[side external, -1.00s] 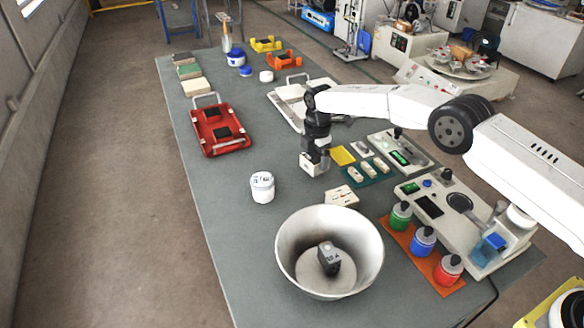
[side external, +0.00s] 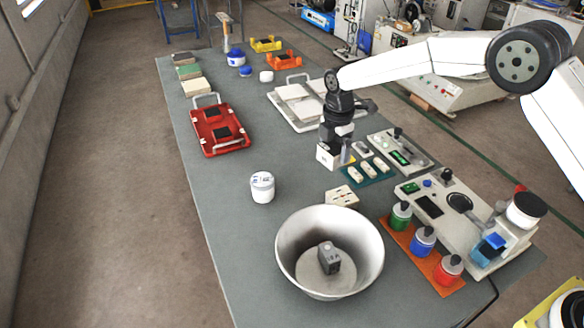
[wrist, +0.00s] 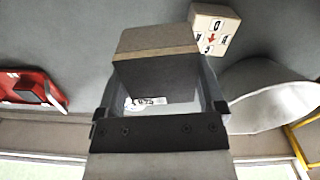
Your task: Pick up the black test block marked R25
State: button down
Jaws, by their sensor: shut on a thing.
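My gripper (wrist: 160,88) is shut on a dark block, which I take as the black test block (wrist: 155,76), with a tan end face. A white label with dark characters shows on its near side; it is partly cut off and too small to read surely. In the side view my gripper (side external: 335,152) points down over the table's middle, holding the block, whose pale end (side external: 326,157) shows low by the fingers. Another dark grey block (side external: 329,258) with small light marks stands inside the metal bowl (side external: 288,240).
A cream marked block (side external: 341,196) lies just in front of my gripper. Right are a teal tray (side external: 377,176) of small pieces and test devices (side external: 402,152). A white jar (side external: 262,187) and red carrier (side external: 221,128) stand left.

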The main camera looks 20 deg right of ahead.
jog(key=s+d+r, duration=0.1)
jog(key=s+r, duration=0.2)
jog(key=s, duration=0.4)
jog(key=shift+r, duration=0.15)
dwell(0.6)
